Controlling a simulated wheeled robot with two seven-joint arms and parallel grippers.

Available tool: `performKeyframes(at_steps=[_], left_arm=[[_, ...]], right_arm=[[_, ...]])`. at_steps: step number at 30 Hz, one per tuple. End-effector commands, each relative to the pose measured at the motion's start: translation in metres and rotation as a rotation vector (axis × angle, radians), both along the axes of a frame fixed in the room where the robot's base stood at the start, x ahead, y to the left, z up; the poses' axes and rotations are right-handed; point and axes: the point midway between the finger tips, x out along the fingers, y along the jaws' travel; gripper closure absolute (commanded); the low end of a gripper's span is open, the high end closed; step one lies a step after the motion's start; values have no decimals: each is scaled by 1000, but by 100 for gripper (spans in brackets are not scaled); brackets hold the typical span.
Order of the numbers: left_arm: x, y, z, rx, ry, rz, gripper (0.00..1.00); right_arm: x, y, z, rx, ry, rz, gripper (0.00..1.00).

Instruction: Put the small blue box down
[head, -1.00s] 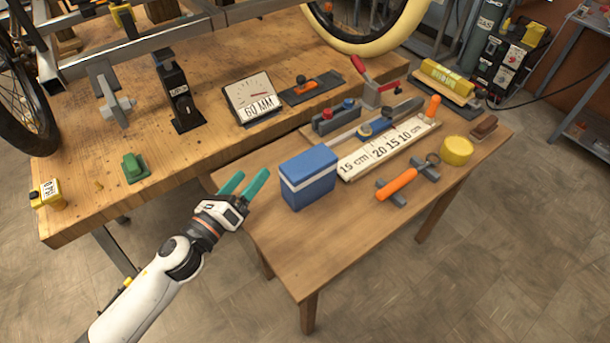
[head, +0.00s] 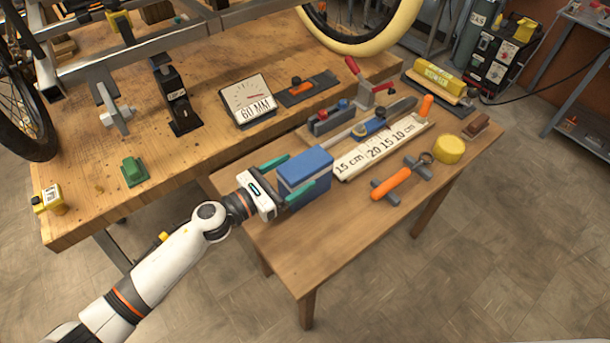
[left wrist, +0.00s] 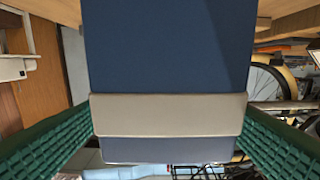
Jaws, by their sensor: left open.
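The small blue box (head: 304,174) with a pale band stands upright on the left end of the small wooden table (head: 285,246). My left gripper (head: 291,175) is at the box, with one green finger on its far side and one on its near side. The jaws are open around it. The box's underside is hidden in the head view. My right gripper is not in view.
A ruler board (head: 382,150) lies just right of the box. An orange-handled tool (head: 392,184) and a yellow cylinder (head: 449,149) lie farther right. The large workbench (head: 90,215) stands behind. The small table's front left is bare.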

Motion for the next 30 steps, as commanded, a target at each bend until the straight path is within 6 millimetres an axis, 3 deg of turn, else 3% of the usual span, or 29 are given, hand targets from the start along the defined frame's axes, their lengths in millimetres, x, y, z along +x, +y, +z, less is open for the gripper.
performKeyframes(at_steps=[6, 15, 27, 30], left_arm=[[21, -23, 3, -2, 0, 0, 20], [24, -27, 1, -1, 2, 0, 20], [23, -26, 1, -1, 2, 0, 85], [24, -27, 2, -2, 1, 0, 91]], right_arm=[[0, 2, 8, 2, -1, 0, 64], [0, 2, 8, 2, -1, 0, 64], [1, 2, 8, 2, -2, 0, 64], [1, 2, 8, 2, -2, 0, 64]])
